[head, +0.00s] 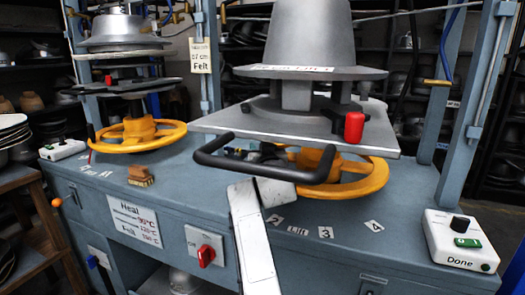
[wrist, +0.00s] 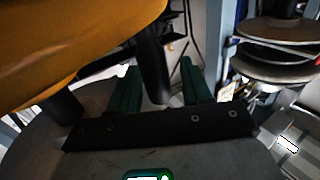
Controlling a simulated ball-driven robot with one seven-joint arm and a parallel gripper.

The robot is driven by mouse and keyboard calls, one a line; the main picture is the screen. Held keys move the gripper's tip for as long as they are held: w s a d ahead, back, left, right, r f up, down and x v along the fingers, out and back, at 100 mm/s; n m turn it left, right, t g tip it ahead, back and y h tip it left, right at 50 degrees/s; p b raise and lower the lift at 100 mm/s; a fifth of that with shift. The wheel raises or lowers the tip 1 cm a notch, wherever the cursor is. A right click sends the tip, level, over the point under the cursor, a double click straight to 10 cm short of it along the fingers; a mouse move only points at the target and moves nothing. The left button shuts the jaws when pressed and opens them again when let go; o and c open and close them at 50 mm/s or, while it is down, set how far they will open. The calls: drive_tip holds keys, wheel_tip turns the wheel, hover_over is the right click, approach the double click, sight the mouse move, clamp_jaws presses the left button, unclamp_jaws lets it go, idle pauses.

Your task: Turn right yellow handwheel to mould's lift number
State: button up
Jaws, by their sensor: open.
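The right yellow handwheel (head: 368,178) lies under the right press's grey plate, partly hidden by a black bar handle (head: 265,172). It probably also fills the upper left of the wrist view (wrist: 70,45). The grey mould (head: 308,35) stands above, with a white label (head: 297,68) too small to read. Cards 2 (head: 275,219), LIFT (head: 297,230), 3 (head: 326,232) and 4 (head: 373,226) lie on the bench. My gripper (wrist: 160,92) is open; a dark peg (wrist: 152,68) shows between its green fingers. Contact cannot be told. In the head view the fingers are hidden.
A red knob (head: 354,126) sits on the right plate's front. A white Done box (head: 460,240) stands at the bench's right end. The left press has its own yellow handwheel (head: 165,133), and a brush (head: 141,176) lies before it. Blue-grey posts (head: 475,110) flank the right press.

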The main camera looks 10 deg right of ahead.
drive_tip(key=s+a+p, duration=0.1)
drive_tip(key=s, duration=0.9)
drive_tip(key=shift+s+p, duration=0.35)
drive_tip(key=shift+p, duration=0.05)
drive_tip(key=shift+a, duration=0.1)
